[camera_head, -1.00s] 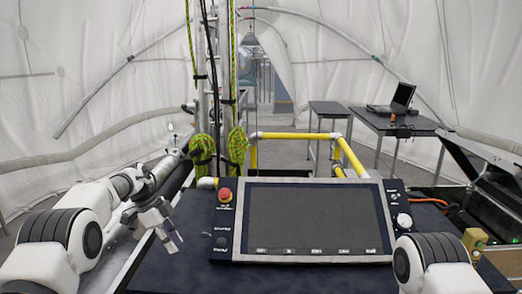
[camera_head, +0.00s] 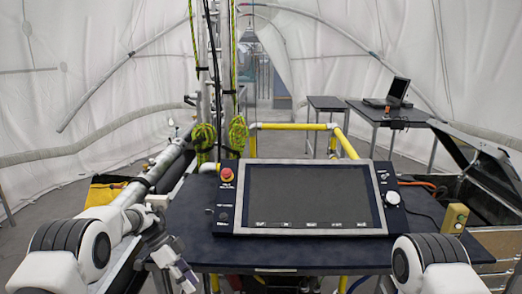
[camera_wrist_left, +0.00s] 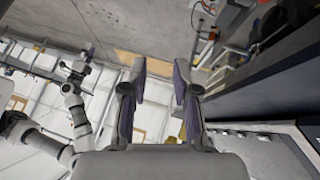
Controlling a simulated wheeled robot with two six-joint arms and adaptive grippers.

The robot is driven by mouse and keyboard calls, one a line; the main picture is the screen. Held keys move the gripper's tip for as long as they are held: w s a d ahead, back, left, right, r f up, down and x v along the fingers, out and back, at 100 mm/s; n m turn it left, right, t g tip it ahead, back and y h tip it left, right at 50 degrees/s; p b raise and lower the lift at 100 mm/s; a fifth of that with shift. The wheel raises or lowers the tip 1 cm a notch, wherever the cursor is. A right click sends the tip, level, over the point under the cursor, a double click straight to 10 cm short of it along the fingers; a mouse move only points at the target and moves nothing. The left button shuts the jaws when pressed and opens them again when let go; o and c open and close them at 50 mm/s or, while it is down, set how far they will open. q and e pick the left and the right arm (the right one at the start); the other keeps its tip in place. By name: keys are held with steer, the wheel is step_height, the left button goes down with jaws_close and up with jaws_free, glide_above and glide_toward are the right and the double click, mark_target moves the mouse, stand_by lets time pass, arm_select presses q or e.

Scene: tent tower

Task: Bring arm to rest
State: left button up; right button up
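My left gripper (camera_head: 184,270) hangs low at the left of the head view, in front of the left side of the dark console table (camera_head: 300,252). In the left wrist view its two purple-padded fingers (camera_wrist_left: 160,85) stand apart with nothing between them. My right arm (camera_head: 430,262) shows only as a white and black joint at the bottom right of the head view; its gripper is outside that view. In the left wrist view a white arm, which looks like my right one, ends in a small gripper (camera_wrist_left: 82,58) at the left, too small to read.
A console screen (camera_head: 308,195) with a red button (camera_head: 227,174) stands on the table. A yellow rail (camera_head: 290,126) lies behind it. An open case (camera_head: 475,160) is at the right, and a laptop (camera_head: 392,92) stands on a far table. A yellow item (camera_head: 105,190) lies at left.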

arm_select(q)
steer(key=s+d+f+n+t+h+b, duration=0.2)
steer(key=s+d+f+n+h, duration=0.5)
steer(key=s+d+f, duration=0.35)
steer(key=s+f+n+t+y+b, duration=0.1)
steer(key=s+f+n+t+y, duration=0.1)
steer(key=s+f+n+t, duration=0.4)
steer(key=s+a+f+n+g+y, duration=0.2)
steer(key=s+a+y, duration=0.4)
steer(key=s, duration=0.6)
steer(key=s+a+f+n+g+y, duration=0.2)
steer(key=s+a+f+g+y, duration=0.1)
steer(key=s+a, duration=0.7)
steer(key=s+f+y, duration=0.1)
steer(key=s+y, duration=0.1)
steer(key=shift+s+f+n+y, duration=0.2)
steer(key=shift+n+y, duration=0.1)
steer(key=shift+y, duration=0.1)
steer(key=shift+w, duration=0.15)
